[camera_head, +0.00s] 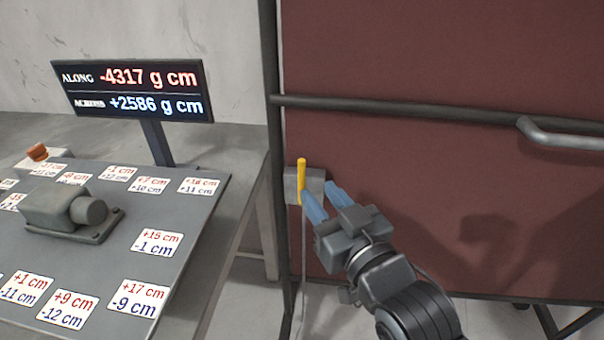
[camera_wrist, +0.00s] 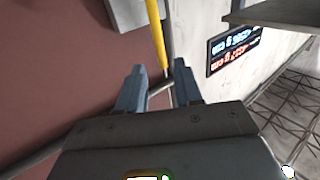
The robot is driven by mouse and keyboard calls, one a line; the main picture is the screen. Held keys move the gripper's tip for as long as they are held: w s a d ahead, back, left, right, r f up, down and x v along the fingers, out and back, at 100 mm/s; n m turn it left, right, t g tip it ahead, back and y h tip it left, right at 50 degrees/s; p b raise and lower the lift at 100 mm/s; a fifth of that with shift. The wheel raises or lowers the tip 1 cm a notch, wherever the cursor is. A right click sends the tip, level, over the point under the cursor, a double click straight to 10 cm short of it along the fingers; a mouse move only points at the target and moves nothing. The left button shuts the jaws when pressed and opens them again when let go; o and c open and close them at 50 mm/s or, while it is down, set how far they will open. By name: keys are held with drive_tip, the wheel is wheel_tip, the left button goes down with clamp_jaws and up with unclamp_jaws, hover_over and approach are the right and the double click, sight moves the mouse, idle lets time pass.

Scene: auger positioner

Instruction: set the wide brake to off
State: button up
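A yellow lever (camera_head: 301,178) stands upright on a small grey box (camera_head: 291,186) at the left edge of the dark red panel. My gripper (camera_head: 322,198) has two blue fingers and is just below and right of the lever in the head view. In the wrist view the yellow lever (camera_wrist: 157,35) runs down from the top edge toward the gap between the fingers (camera_wrist: 159,85). The fingers are apart with nothing held between them. I cannot tell how near the lever is in depth. No label on the lever can be read.
A table (camera_head: 215,215) at the left carries a grey motor-like part (camera_head: 60,207) and several number cards. A display (camera_head: 130,90) reads ALONG -4317 g cm and +2586 g cm. A dark rail (camera_head: 400,108) crosses the red panel (camera_head: 430,60), with a grey handle (camera_head: 560,136) at right.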

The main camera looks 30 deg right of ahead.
sight(304, 174)
drive_tip(key=shift+w+d, duration=0.15)
drive_tip(key=shift+w, duration=3.75)
drive_tip(key=shift+c, duration=0.2)
clamp_jaws()
